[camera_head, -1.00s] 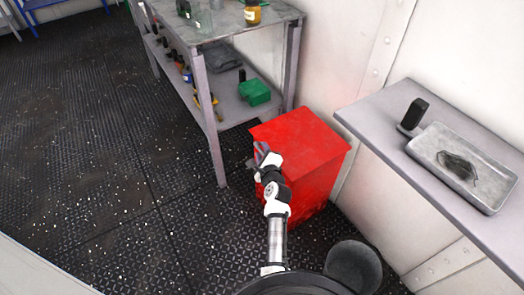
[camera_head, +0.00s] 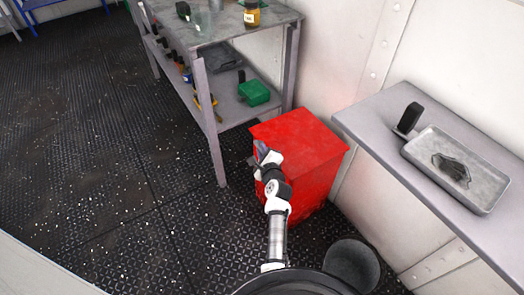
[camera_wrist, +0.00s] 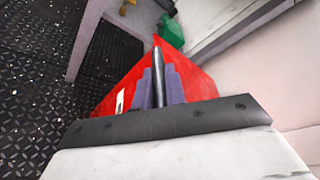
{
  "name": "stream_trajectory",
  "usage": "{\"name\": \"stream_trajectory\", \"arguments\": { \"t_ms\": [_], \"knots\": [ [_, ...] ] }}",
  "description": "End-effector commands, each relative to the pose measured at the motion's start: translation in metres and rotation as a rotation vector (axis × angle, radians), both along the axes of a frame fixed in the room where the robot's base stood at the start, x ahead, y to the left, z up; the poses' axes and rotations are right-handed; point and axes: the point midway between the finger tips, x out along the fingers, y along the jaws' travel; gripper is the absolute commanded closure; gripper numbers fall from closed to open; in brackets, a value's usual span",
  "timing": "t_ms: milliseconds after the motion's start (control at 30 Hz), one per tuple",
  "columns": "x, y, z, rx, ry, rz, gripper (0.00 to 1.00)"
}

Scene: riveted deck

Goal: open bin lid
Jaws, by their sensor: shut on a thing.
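The red bin (camera_head: 310,165) stands on the floor between the shelf table and the wall. Its lid (camera_head: 302,135) looks flat and closed in the head view. My gripper (camera_head: 262,150) is at the lid's left edge. In the wrist view the fingers (camera_wrist: 160,84) are together at a dark bar-like part (camera_wrist: 157,65) on the red bin (camera_wrist: 112,68), and are shut on it. This looks like the lid's edge or handle; I cannot tell which. My wrist hides part of the bin's left side.
A metal shelf table (camera_head: 215,95) with jars and a green box (camera_head: 253,92) stands behind the bin. A grey wall shelf (camera_head: 385,120) with a metal tray (camera_head: 458,170) juts out at right. A grey bucket (camera_head: 352,265) stands in front. The floor at left is clear.

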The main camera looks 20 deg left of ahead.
Motion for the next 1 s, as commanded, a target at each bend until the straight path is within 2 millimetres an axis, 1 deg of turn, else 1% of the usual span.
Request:
{"name": "stream_trajectory", "arguments": {
  "t_ms": [33,233,467,667,900,1000],
  "knots": [
    [0.002,-0.001,0.016,0.010,0.011,-0.001,1.00],
    [0.007,-0.005,0.048,0.065,0.081,-0.001,1.00],
    [0.017,-0.013,0.087,0.144,0.180,-0.001,1.00],
    [0.030,-0.023,0.117,0.143,0.177,-0.003,1.00],
    [0.049,-0.037,0.154,0.142,0.175,-0.001,1.00],
    [0.057,-0.044,0.166,0.142,0.176,-0.002,1.00]
  ]
}}
